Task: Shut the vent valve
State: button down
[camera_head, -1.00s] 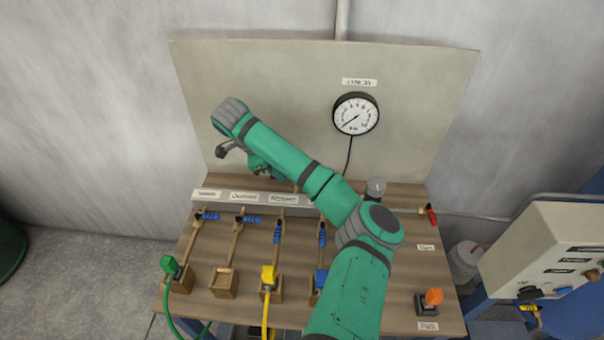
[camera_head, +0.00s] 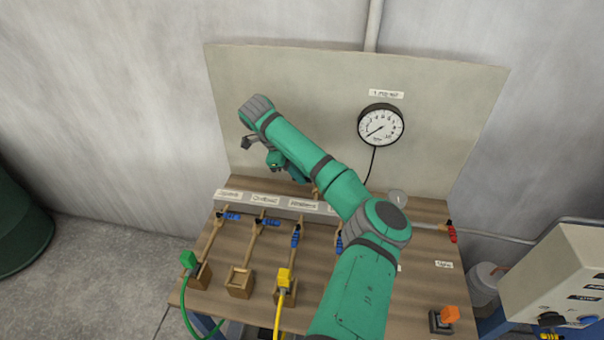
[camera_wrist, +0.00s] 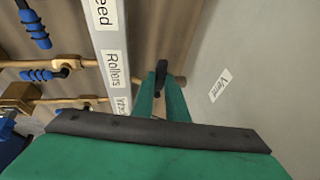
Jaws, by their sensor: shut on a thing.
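In the wrist view, the two green fingers of my gripper (camera_wrist: 162,88) are shut on a small black part, which seems to be the vent valve's handle (camera_wrist: 161,69). In the head view my arm's links hide the fingertips and the valve.
Several blue-handled valves, such as the leftmost one (camera_head: 231,216), line the bench (camera_head: 255,255) below a labelled grey rail (camera_head: 270,200). A gauge (camera_head: 381,124) is on the back panel (camera_head: 300,75).

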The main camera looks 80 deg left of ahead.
jog(key=shift+w+r, duration=0.15)
jog(key=shift+w, duration=0.25)
jog(key=c, duration=1.7)
grip_release()
jog(key=shift+c, duration=0.2)
jog(key=shift+s, duration=0.2)
jog(key=shift+r, duration=0.3)
jog(key=v, duration=1)
jog(key=shift+s, duration=0.25)
jog(key=shift+w, duration=0.1)
